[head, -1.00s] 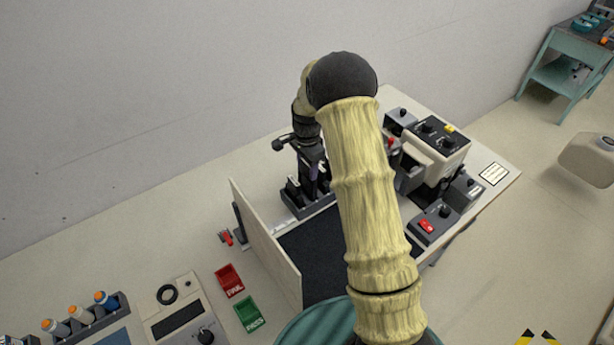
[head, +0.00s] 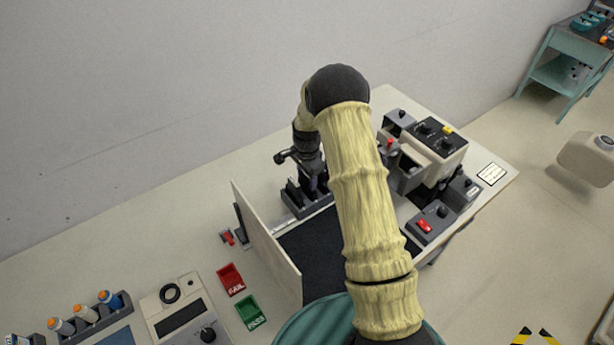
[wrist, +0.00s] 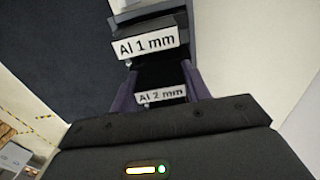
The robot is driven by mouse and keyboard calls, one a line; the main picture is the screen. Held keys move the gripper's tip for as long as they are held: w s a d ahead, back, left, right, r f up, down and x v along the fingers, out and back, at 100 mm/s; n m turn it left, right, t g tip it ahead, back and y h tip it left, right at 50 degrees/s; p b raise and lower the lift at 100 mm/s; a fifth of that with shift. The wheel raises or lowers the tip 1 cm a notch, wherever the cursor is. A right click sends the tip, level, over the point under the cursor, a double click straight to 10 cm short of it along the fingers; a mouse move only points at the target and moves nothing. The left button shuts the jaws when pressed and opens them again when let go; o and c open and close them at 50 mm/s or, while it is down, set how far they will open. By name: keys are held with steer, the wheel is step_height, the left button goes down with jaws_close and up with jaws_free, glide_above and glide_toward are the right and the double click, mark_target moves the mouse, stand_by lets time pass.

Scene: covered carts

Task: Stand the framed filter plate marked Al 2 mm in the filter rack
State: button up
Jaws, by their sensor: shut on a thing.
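My gripper (head: 314,184) is low over the dark filter rack (head: 307,209) in the head view, partly hidden by my own arm. In the wrist view my gripper (wrist: 160,78) has its two purple-grey fingers shut on the dark framed filter plate marked Al 2 mm (wrist: 161,96), its label between them. A plate marked Al 1 mm (wrist: 146,42) stands just beyond, close to the fingertips. The lower edge of the held plate is hidden, so I cannot tell whether it sits in a slot.
An upright beige panel (head: 262,240) stands left of the rack, with a black mat (head: 312,255) in front. Grey apparatus (head: 430,150) and a red-button box (head: 430,224) stand to the right. Red FAIL (head: 231,279) and green PASS (head: 250,312) trays lie left of the panel.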

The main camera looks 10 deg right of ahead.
steer(key=shift+f, duration=0.15)
steer(key=o, duration=1.4)
steer(key=shift+o, duration=0.2)
step_height(320, 180, up, 12)
steer(key=b, duration=0.4)
steer(key=shift+r, duration=0.2)
steer(key=s+r+n+t, duration=0.2)
steer(key=s+n, duration=1.1)
steer(key=s, duration=1.3)
steer(key=shift+r+n+t, duration=0.3)
steer(key=shift+r, duration=0.15)
